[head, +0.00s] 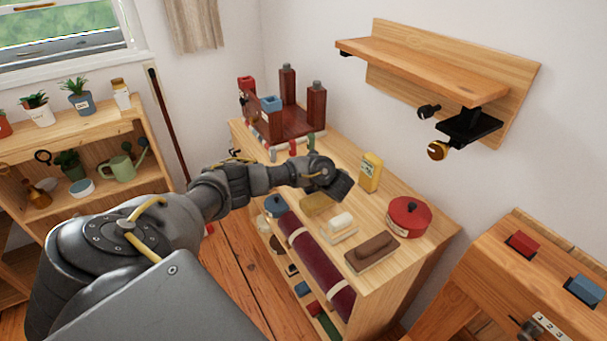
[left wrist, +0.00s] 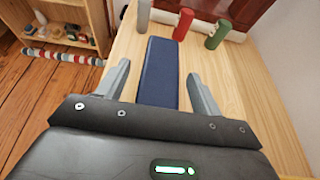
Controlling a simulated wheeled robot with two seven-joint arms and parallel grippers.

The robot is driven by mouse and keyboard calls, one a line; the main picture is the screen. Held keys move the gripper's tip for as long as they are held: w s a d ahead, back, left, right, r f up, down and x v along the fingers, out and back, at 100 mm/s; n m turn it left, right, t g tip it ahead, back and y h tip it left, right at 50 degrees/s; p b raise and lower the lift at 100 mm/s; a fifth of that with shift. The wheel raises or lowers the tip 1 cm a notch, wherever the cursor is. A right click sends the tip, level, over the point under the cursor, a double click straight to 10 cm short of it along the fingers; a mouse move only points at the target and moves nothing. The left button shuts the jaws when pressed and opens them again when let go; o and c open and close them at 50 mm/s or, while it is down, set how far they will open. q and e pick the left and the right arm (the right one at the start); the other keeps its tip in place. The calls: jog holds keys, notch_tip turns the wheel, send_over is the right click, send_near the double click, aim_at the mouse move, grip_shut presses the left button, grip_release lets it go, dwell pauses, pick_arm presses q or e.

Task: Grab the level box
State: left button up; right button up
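A long, flat dark blue box (left wrist: 161,70), which looks like the level box, lies on the wooden top in the left wrist view. My left gripper (left wrist: 160,75) is open, with one finger on each side of the box and a visible gap on both sides. The near end of the box is hidden behind the gripper body. In the head view my left gripper (head: 335,184) is low over the middle of the cabinet top, and I cannot make out the blue box there. My right gripper is not in view.
Grey (left wrist: 143,14), red (left wrist: 183,24) and green (left wrist: 217,34) cylinders stand beyond the box. On the cabinet top (head: 345,150) are a yellow box (head: 370,172), a red round tin (head: 409,217), a brown brush-like block (head: 372,252) and a dark red wooden rack (head: 287,118).

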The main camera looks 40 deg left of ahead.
pick_arm(q)
jog(key=c, duration=1.1)
jog(key=shift+c, duration=0.2)
jog(key=shift+r, duration=0.5)
notch_tip(320, 180, up, 2)
jog(key=shift+r+p, duration=0.25)
jog(key=shift+p, duration=0.25)
jog(key=s+d+r+p, duration=0.3)
jog(key=s+p, duration=0.3)
jog(key=p, duration=0.2)
jog(key=s+d+r+p, duration=0.2)
jog(key=s+r+p, duration=0.4)
jog(key=p, duration=0.2)
jog(key=shift+s+d+r+p, duration=0.25)
jog(key=shift+s+d+p, duration=0.05)
jog(key=shift+s+d, duration=0.1)
